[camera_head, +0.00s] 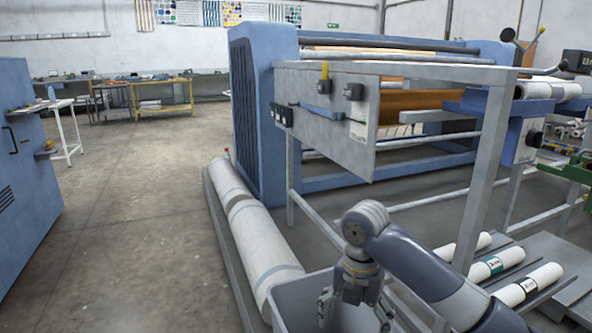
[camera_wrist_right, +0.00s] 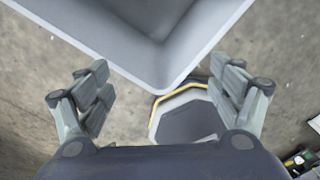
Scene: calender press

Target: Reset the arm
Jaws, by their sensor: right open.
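My right arm comes in from the lower right of the head view. Its gripper (camera_head: 355,308) points down over a grey bin (camera_head: 290,300) at the bottom of the picture. In the right wrist view the two fingers of this gripper (camera_wrist_right: 165,92) are spread wide apart with nothing between them. The corner of the grey bin (camera_wrist_right: 160,60) shows beyond the fingertips in that view. My left gripper is not in the picture.
A blue calender press (camera_head: 258,120) with a grey metal frame (camera_head: 485,170) stands beyond the arm. Long white rolls (camera_head: 250,225) lie beside it on the floor. Smaller white rolls (camera_head: 497,262) lie at lower right. Open floor (camera_head: 130,220) is at left, beside a blue cabinet (camera_head: 25,150).

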